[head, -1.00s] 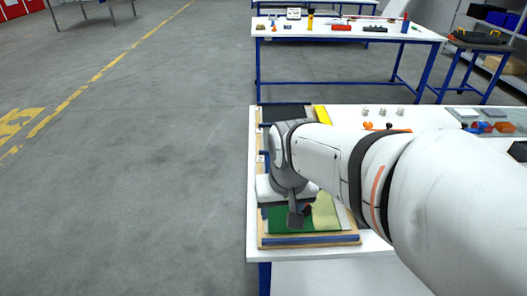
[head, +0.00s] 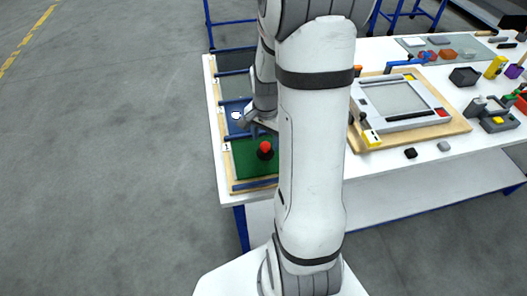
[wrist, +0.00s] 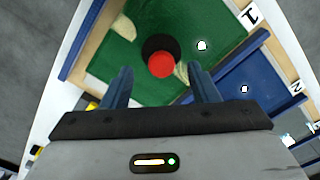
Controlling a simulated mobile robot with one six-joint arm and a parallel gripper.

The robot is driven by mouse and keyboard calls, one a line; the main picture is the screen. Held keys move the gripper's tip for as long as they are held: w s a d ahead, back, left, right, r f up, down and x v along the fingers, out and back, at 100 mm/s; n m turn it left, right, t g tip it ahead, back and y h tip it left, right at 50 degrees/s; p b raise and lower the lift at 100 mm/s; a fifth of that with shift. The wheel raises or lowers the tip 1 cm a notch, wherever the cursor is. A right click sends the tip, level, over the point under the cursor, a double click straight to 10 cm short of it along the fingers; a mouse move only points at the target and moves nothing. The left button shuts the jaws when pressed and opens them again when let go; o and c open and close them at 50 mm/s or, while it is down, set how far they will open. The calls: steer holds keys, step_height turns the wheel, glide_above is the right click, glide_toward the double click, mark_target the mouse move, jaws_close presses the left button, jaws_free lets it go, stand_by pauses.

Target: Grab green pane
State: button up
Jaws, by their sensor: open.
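The green pane (head: 243,163) lies in the nearest slot of a wooden rack at the table's left side. A red knob on a round black base (head: 265,149) stands on the pane. In the wrist view the green pane (wrist: 112,62) fills the upper middle, with the red knob (wrist: 161,65) between and just beyond the finger tips. My gripper (wrist: 160,84) is open and empty, its two blue-grey fingers apart. In the head view my arm hides the right part of the pane and much of the gripper.
A blue pane (wrist: 240,92) lies in the neighbouring slot, past a blue divider bar. A framed panel on a wooden board (head: 405,105) is to the right of my arm. A black box (head: 464,77) and small parts stand farther right. Open floor lies left.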

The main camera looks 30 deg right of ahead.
mark_target(265, 145)
steer(key=shift+w+f+p, duration=0.2)
steer(key=shift+f+p, duration=0.1)
steer(key=shift+f, duration=1.75)
steer(key=shift+c, duration=0.4)
jaws_close()
